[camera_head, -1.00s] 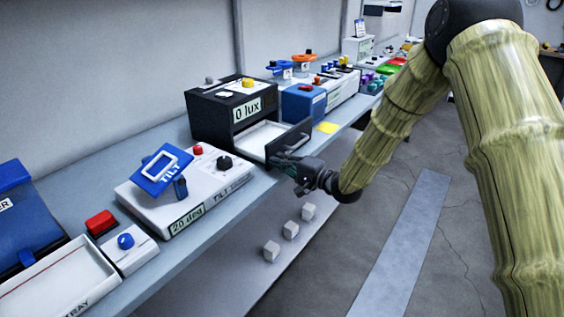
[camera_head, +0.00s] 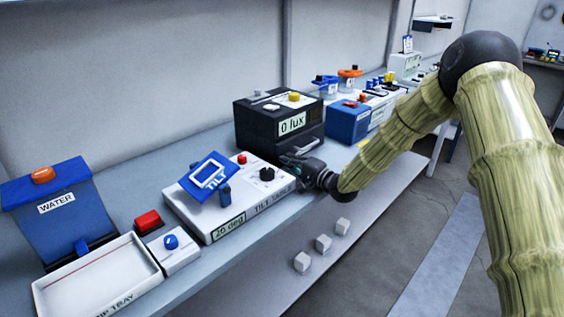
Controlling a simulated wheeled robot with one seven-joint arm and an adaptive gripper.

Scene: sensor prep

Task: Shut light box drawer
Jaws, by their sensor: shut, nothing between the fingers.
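The light box (camera_head: 262,130) is a black box labelled "0 lux", with a yellow knob and a white button on top, standing on the bench against the wall. Its drawer no longer sticks out; the lower front of the box is partly hidden behind my gripper. My gripper (camera_head: 290,162) is dark, shut and empty, right at the lower front of the light box. I cannot tell whether its fingertips touch the drawer front.
The white tilt table (camera_head: 228,210) with its blue tilted plate stands just left of my gripper. A blue box (camera_head: 345,122) stands right of the light box. A water tank (camera_head: 55,212) and drip tray (camera_head: 100,275) are at left. White cubes (camera_head: 322,243) lie on the lower shelf.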

